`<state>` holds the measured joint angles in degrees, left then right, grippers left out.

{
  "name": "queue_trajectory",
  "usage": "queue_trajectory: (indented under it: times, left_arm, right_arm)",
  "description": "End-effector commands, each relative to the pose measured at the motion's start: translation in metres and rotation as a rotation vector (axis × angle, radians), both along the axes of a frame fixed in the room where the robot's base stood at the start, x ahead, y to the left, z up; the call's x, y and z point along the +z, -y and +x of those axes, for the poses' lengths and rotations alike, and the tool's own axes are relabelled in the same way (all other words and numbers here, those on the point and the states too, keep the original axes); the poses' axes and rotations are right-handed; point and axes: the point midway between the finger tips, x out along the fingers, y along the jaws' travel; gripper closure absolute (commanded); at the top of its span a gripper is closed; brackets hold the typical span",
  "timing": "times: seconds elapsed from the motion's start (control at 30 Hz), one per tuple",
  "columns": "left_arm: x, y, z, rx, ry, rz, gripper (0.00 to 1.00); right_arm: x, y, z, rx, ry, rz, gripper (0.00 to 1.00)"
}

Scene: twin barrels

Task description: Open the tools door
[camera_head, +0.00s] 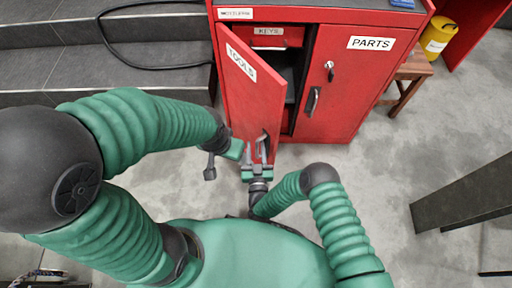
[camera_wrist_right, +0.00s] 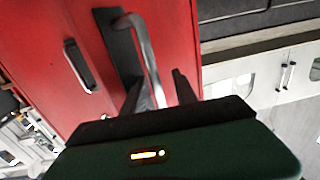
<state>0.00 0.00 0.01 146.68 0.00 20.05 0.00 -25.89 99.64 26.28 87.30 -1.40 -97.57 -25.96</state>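The red tools door (camera_head: 250,95), labelled TOOLS, stands partly open on the left side of the red cabinet, with a dark gap behind its free edge. Its metal handle (camera_head: 262,143) is low on the door, and shows large in the right wrist view (camera_wrist_right: 148,50). My right gripper (camera_head: 259,165) is at the handle's lower end. In the right wrist view its two dark fingers (camera_wrist_right: 158,88) stand apart with the handle's lower part between them; contact is unclear. My left gripper (camera_head: 221,163) is just left of the door's lower edge; its fingers are partly hidden.
The parts door (camera_head: 345,75) is beside it on the right, with its own handle (camera_head: 312,100) and a key lock. A wooden stool (camera_head: 408,75) with a yellow container (camera_head: 437,36) stands right. Dark steps (camera_head: 60,75) are at left. The floor (camera_head: 375,165) in front is clear.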

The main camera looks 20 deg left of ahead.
Motion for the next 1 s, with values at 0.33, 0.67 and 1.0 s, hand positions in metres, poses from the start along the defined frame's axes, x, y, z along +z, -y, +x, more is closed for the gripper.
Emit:
queue_trajectory:
  times: [0.33, 0.67, 1.0]
  left_arm:
    - [0.01, 0.0, 0.0, 0.0, 0.0, 0.0, 0.35]
    - [0.03, 0.0, 0.0, 0.0, 0.0, 0.0, 0.35]
    - [0.027, 0.0, 0.0, 0.0, 0.0, 0.0, 0.35]
  right_arm:
    - [0.001, 0.007, -0.015, 0.0, -0.005, -0.003, 0.66]
    - [0.0, 0.027, -0.067, 0.0, -0.003, -0.003, 0.66]
    - [-0.003, 0.026, -0.067, 0.009, -0.012, -0.008, 0.78]
